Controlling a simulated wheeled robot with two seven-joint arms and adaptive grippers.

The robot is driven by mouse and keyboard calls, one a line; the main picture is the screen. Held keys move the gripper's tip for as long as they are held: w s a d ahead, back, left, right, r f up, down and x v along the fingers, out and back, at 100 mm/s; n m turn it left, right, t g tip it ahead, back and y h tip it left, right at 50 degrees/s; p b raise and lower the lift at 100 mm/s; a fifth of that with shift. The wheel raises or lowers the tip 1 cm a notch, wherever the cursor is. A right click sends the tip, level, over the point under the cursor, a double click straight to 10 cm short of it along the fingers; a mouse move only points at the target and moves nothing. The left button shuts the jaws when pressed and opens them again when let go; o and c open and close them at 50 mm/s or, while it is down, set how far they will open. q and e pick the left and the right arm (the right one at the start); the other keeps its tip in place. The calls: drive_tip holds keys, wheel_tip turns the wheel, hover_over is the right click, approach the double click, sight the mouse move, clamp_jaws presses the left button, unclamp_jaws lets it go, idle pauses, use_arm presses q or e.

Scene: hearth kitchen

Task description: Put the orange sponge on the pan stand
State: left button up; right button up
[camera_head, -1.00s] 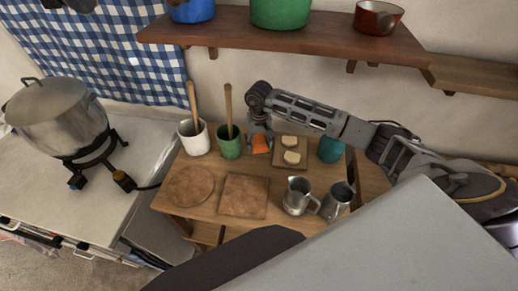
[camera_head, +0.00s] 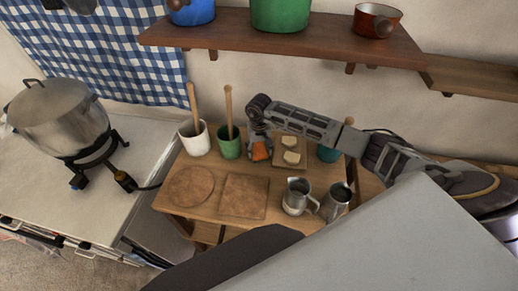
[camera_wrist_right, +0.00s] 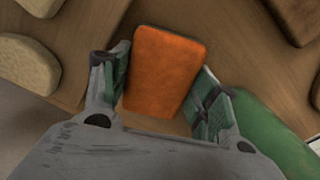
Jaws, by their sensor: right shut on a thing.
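The orange sponge (camera_head: 261,151) is on the small wooden table, right of the green pot; it fills the space between the fingers in the wrist view (camera_wrist_right: 162,68). My right gripper (camera_head: 259,143) points down over it and is shut on it, one finger against each side (camera_wrist_right: 164,82). Whether the sponge touches the tabletop is hard to tell. A flat round brown board (camera_head: 191,187) and a flat square brown board (camera_head: 243,196) lie at the front left of the table; I cannot tell which is the pan stand. My left gripper is not in view.
A white pot (camera_head: 196,141) and a green pot (camera_head: 229,146), each with a wooden handle, stand left of the gripper. A board with two pale pieces (camera_head: 290,141) is just right. Metal jugs (camera_head: 297,197) stand at the front right. A shelf (camera_head: 290,37) hangs above.

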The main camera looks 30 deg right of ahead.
sight(259, 149)
drive_tip(key=shift+f, duration=0.1)
drive_tip(key=o, duration=0.9)
drive_tip(key=shift+r+b, duration=1.3)
drive_tip(key=shift+r, duration=4.85)
